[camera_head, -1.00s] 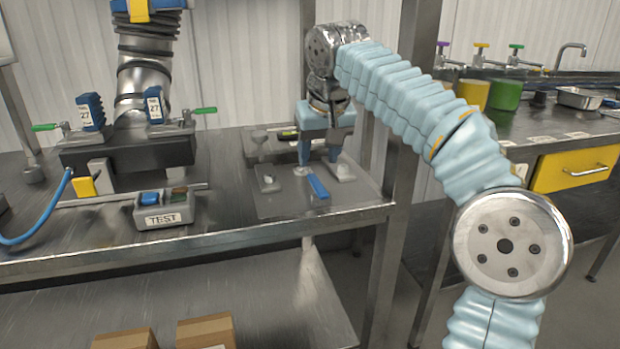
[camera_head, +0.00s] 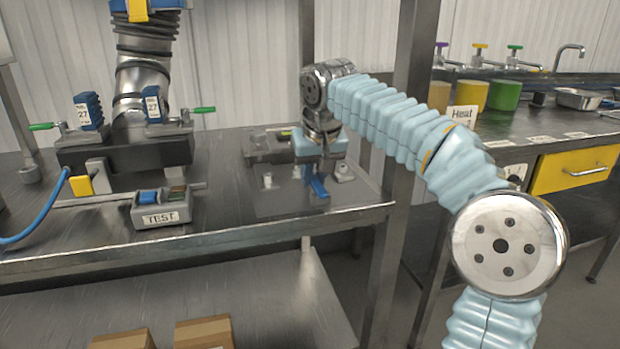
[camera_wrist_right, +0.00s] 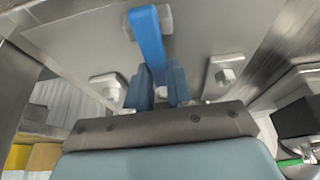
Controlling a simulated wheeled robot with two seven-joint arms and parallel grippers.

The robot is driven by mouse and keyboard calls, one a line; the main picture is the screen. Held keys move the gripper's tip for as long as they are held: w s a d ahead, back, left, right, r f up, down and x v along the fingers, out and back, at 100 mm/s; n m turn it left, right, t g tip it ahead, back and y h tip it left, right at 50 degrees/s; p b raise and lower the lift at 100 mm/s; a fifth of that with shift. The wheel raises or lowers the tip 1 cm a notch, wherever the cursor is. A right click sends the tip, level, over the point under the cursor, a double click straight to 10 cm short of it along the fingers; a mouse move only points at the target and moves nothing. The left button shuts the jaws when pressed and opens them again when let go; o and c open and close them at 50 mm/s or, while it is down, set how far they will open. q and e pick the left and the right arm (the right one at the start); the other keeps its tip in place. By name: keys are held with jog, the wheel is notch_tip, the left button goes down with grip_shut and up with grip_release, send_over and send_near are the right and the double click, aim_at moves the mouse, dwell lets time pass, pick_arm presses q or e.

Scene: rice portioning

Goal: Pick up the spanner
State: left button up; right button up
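The blue spanner (camera_head: 319,189) lies on a grey metal plate (camera_head: 275,205) at the right end of the bench; its handle points to the front. My right gripper (camera_head: 314,172) is low over the plate with its fingers at the spanner. In the right wrist view the spanner (camera_wrist_right: 150,38) runs up from between the two blue fingers of the gripper (camera_wrist_right: 158,82). The fingers look closed on its sides; the part between them is mostly hidden. I see no clear lift off the plate. My left gripper is not in view.
Small metal blocks stand on the plate on both sides of the gripper, one at its right (camera_head: 343,173). A grey TEST box (camera_head: 163,213) and a black fixture (camera_head: 125,152) with green handles stand to the left. A steel post (camera_head: 400,130) rises close to my right arm.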

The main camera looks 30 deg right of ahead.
grip_shut()
jog(key=shift+r, duration=0.1)
